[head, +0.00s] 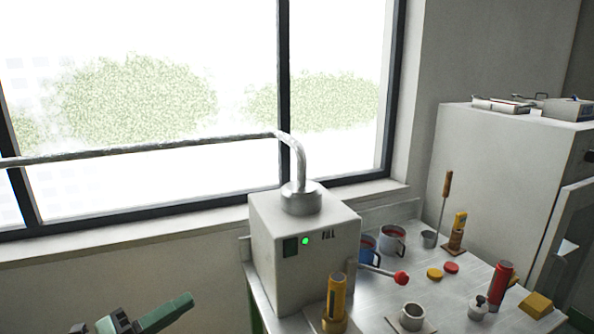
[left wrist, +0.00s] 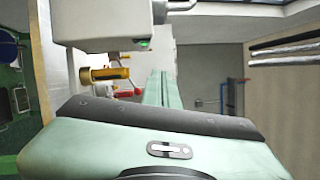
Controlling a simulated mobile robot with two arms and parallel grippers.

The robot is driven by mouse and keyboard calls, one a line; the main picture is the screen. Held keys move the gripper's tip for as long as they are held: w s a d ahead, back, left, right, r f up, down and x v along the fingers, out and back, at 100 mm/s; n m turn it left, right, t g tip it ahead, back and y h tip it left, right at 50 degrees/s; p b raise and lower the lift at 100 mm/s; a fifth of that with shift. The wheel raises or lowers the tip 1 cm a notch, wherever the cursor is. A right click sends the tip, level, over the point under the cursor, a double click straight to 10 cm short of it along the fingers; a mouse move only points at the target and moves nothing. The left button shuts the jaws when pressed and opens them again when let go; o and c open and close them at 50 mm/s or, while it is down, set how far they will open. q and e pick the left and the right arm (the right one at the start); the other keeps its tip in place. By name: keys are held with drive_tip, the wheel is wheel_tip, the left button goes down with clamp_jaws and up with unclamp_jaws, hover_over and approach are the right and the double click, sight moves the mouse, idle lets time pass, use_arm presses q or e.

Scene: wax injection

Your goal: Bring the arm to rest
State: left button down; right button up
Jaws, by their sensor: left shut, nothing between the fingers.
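My left gripper (head: 186,300) is at the bottom left of the head view, in front of the window wall and left of the wax machine. Its green fingers point up and right, shut together with nothing between them. In the left wrist view the shut fingers (left wrist: 159,76) reach away past the brass nozzle, apart from the bench things. The rest of my left arm is cut off by the frame edge. My right gripper is not in view.
The white wax machine (head: 276,255) has a lit green lamp and a pipe on top. A brass-and-yellow cylinder (head: 337,297) stands at its front. The metal bench (head: 456,286) holds mugs, red and yellow discs and a red cylinder (head: 500,283). A grey cabinet (head: 500,175) stands behind.

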use_arm(q)
drive_tip(key=s+a+f+n+y, duration=0.2)
drive_tip(key=a+f+n+y, duration=0.1)
drive_tip(key=f+n+y, duration=0.65)
drive_tip(key=s+a+f+n+y, duration=0.3)
drive_tip(key=f+n+y, duration=0.25)
drive_tip(key=n, duration=0.75)
drive_tip(key=s+d+f+n+g, duration=0.2)
drive_tip(key=s+d+f+g, duration=0.15)
drive_tip(key=s, duration=0.35)
drive_tip(key=s+d+f+n+g, duration=0.2)
drive_tip(key=s+f+g, duration=0.1)
drive_tip(key=s+f, duration=0.3)
drive_tip(key=s+d+f+n+g, duration=0.1)
drive_tip(key=s+d+f+g, duration=0.2)
drive_tip(key=s, duration=0.5)
wheel_tip(320, 180, down, 25)
drive_tip(key=s+a+g, duration=0.1)
drive_tip(key=s+g, duration=0.1)
drive_tip(key=s+a+f, duration=0.3)
drive_tip(key=s+f, duration=1.3)
drive_tip(key=shift+s+g+h, duration=0.25)
drive_tip(key=shift+g+h, duration=0.05)
drive_tip(key=shift+g, duration=0.15)
